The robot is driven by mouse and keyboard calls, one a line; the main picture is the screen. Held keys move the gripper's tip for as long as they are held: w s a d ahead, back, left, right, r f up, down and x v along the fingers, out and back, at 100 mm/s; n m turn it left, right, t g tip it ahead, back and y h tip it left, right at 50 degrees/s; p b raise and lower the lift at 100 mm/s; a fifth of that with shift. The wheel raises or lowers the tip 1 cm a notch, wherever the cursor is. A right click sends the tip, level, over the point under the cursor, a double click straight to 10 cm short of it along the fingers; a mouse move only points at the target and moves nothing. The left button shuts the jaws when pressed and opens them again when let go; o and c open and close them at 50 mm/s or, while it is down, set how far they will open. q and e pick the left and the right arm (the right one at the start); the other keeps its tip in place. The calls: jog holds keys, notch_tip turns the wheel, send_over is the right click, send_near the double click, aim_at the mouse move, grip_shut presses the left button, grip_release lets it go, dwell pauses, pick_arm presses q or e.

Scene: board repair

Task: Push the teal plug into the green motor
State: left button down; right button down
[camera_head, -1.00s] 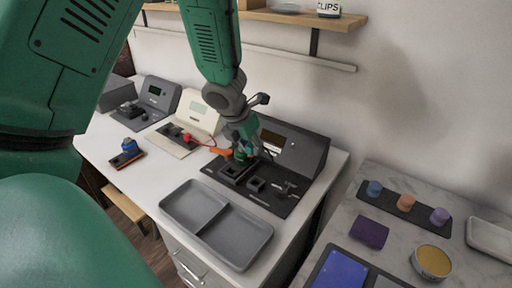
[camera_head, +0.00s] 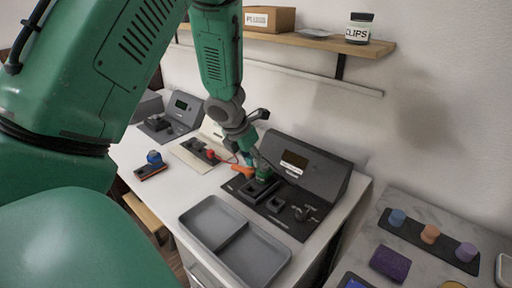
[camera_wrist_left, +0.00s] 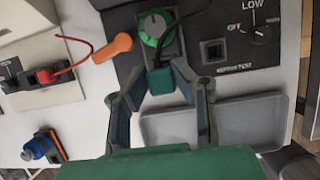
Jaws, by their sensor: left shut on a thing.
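The teal plug (camera_wrist_left: 160,82) sits between the fingertips of my left gripper (camera_wrist_left: 158,76) in the left wrist view, with a black cable running up from it. The green motor (camera_wrist_left: 155,27) is a round green part with a pale mark, in a dark holder just beyond the plug. In the head view the green motor (camera_head: 263,174) is on the black base of the dark machine, and my left gripper (camera_head: 253,163) is right above and beside it. The plug looks close to the motor, but I cannot tell whether they touch. My right gripper is not in view.
An orange piece (camera_wrist_left: 113,47) lies left of the motor. An empty black square socket (camera_wrist_left: 214,51) and a knob (camera_wrist_left: 258,36) are on its right. A grey divided tray (camera_head: 235,243) stands in front. A blue-topped part (camera_head: 153,160) lies on the table at left.

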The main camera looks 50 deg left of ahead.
pick_arm(q)
jog(key=shift+f, duration=0.15)
jog(key=b, duration=0.6)
send_over(255, 187)
jog(key=s, duration=0.1)
jog(key=shift+s+d+f, duration=0.1)
jog(key=shift+f, duration=1.35)
jog(key=shift+s+f, duration=0.1)
jog(key=shift+f, duration=1.3)
jog(key=shift+f+b, duration=1.5)
jog(key=shift+f, duration=0.15)
dwell(0.4)
jog(key=c, duration=1)
grip_release()
jog(key=shift+r, duration=0.2)
jog(key=shift+r+p, duration=1.25)
jog(key=shift+p, duration=0.2)
jog(key=shift+r, duration=0.1)
